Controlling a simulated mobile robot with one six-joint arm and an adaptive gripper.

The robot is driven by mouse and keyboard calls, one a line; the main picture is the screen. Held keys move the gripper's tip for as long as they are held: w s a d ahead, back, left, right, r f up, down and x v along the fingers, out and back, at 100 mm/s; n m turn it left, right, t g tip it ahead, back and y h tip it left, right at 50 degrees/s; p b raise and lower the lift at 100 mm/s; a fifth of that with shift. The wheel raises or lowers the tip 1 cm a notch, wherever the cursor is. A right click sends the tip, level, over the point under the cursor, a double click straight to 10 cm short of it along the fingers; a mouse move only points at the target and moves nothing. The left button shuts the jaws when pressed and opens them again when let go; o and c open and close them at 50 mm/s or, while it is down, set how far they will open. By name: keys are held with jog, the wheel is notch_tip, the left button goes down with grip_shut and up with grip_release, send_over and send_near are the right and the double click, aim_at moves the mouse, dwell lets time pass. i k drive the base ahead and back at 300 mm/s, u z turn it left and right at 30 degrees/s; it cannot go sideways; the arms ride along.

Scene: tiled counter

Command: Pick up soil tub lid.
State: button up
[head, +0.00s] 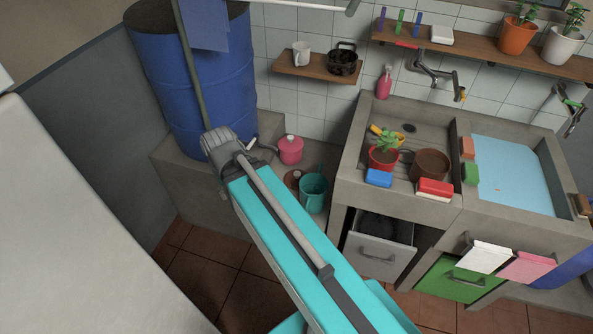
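No lid is plainly recognisable as the soil tub lid. A flat reddish-brown round thing (292,178) lies on the low concrete ledge, partly hidden by my arm and a teal bucket (314,192); it may be the lid, but I cannot tell. A round brown tub (430,164) stands in the left basin and looks dark inside. My teal and grey arm reaches up from the bottom centre. A small dark part at its far end, near the ledge, seems to be my gripper (262,147). Its fingers are too small to read, and I see nothing held.
A pink jug (290,149) stands just right of the arm's end. A blue barrel (195,80) and a grey mop are behind it. A red-potted plant (383,157) and sponges sit at the left basin. An open drawer (380,252) juts out below.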

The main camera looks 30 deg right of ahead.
aim_at(292, 178)
jog(key=z, duration=0.45)
jog(key=i, duration=0.8)
jog(key=z, duration=0.5)
jog(key=k, duration=0.9)
jog(key=z, duration=0.15)
jog(key=i, duration=0.7)
jog(key=u, duration=0.05)
